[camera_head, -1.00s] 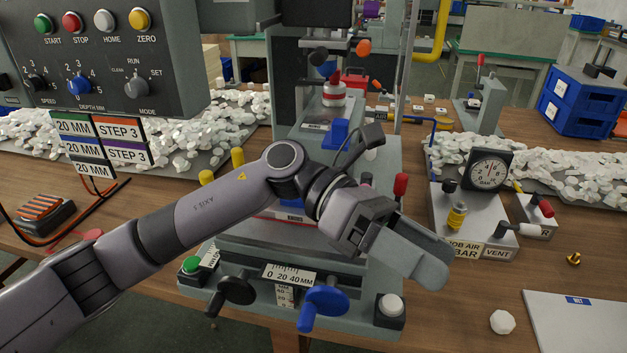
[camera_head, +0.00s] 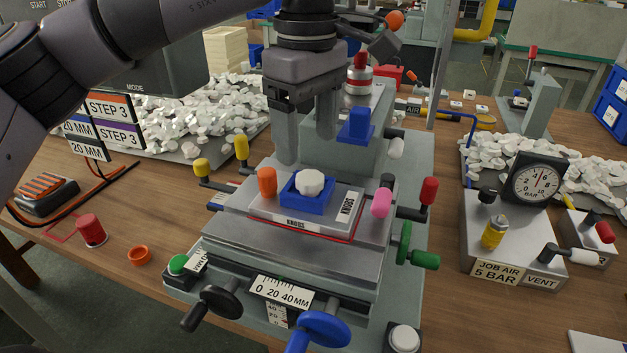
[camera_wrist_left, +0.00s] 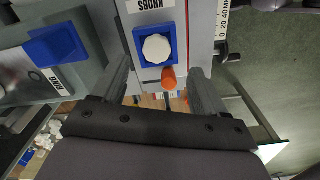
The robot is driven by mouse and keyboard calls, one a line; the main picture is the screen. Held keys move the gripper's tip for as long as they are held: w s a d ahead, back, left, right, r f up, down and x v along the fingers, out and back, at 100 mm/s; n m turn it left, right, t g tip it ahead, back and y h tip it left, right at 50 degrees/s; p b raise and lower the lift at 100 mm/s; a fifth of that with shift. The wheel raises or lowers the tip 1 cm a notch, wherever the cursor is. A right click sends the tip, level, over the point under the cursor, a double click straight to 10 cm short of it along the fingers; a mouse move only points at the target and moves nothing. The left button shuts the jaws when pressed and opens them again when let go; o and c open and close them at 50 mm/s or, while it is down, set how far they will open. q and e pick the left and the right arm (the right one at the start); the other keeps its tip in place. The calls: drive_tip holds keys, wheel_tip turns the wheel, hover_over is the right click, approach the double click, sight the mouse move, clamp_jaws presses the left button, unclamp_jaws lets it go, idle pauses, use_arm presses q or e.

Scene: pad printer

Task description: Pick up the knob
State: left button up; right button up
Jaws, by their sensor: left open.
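A white faceted knob (camera_head: 309,183) sits in a blue square holder (camera_head: 293,197) on the plate marked KNOBS, on the pad printer's table. My left gripper (camera_head: 307,148) points down with fingers apart and empty, above and slightly behind the knob in the head view. In the left wrist view the knob (camera_wrist_left: 156,48) and blue holder (camera_wrist_left: 137,45) show ahead, between the lines of the open fingers (camera_wrist_left: 160,68). The knob is apart from both fingers. My right gripper is not in view.
An orange-capped post (camera_head: 266,182) stands close left of the holder and a pink-capped lever (camera_head: 381,203) to its right. A blue block (camera_head: 356,124) is behind. Heaps of white pieces (camera_head: 200,115) lie at the back left. A pressure gauge (camera_head: 537,182) stands right.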

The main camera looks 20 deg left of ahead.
sight(311, 176)
use_arm(q)
drive_tip(key=f, duration=0.6)
drive_tip(key=shift+w+d, duration=0.15)
drive_tip(key=shift+w, duration=0.05)
drive_tip(key=c, duration=1.2)
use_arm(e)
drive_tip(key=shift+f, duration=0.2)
use_arm(q)
drive_tip(key=shift+r, duration=0.15)
drive_tip(key=shift+r+p, duration=2)
drive_tip(key=shift+r, duration=7.85)
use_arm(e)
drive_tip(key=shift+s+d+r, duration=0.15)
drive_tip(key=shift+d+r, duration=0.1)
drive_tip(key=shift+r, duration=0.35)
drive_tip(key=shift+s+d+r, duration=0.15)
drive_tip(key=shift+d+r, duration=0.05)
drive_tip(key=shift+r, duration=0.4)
